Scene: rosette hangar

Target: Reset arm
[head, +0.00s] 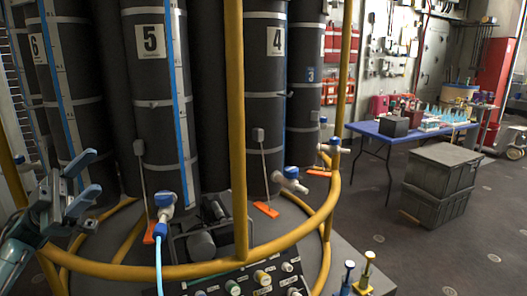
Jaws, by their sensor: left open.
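My left gripper (94,172) is at the left edge of the head view, with blue-grey fingers spread apart. It is open and nothing shows between the fingers. It is in front of the dark cylinders numbered 6 (62,120) and 5 (152,110), near the yellow rail; whether it touches anything I cannot tell. My right gripper and right arm are not in view.
A yellow rail (200,269) curves around the cylinders, with an upright yellow post (236,130) in the middle. A control panel (247,283) is at the bottom.

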